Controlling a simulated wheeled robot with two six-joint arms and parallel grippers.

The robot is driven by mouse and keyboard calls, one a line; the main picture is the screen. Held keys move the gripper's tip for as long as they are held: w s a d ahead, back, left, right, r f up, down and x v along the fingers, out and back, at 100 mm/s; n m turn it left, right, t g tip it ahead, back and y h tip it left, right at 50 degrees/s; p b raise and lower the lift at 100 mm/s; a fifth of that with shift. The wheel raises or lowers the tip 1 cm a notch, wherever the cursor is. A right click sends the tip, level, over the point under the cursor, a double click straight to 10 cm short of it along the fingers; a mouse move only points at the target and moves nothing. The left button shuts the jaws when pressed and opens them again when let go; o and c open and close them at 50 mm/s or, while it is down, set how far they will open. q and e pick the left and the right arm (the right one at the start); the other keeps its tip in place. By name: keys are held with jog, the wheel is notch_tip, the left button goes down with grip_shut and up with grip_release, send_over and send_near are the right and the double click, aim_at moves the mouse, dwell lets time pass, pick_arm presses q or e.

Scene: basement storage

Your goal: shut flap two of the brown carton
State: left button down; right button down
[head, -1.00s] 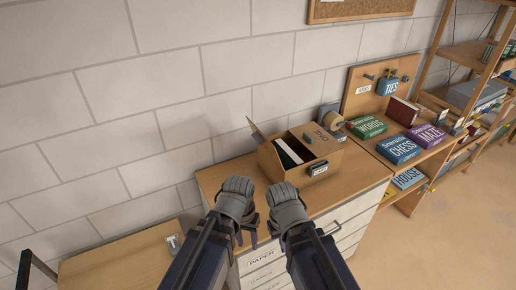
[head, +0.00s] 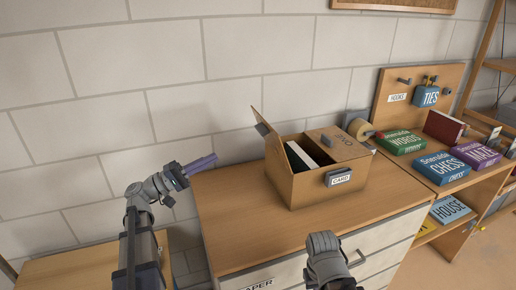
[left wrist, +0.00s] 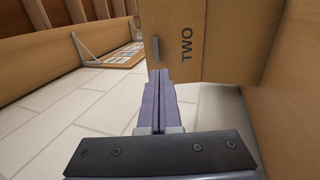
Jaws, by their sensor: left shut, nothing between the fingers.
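The brown carton (head: 305,188) stands on the wooden top of a drawer cabinet and bears a CARD label in front. Flap one (head: 338,143), on the right, lies shut. Flap two (head: 266,127), on the left, stands up and leans outward, leaving that half open. My left gripper (head: 212,160) is shut and empty, left of the carton and apart from the flap in the head view. In the left wrist view its purple fingertips (left wrist: 158,75) point towards flap two (left wrist: 215,45), marked TWO, with a dark handle. My right gripper (head: 325,262) is low in front of the cabinet; its fingers are hidden.
Black and white items (head: 301,156) show inside the carton. The cabinet top (head: 235,215) is clear left of the carton. Game boxes (head: 443,167) lie on the right bench. A block wall (head: 170,60) stands behind.

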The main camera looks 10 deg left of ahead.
pick_arm(q)
jog(key=p, duration=0.5)
send_near(259, 132)
jog(key=w+x, duration=0.1)
jog(key=x, duration=0.6)
jog(key=shift+a+f, duration=0.2)
jog(key=shift+f, duration=0.1)
jog(key=shift+s, duration=0.1)
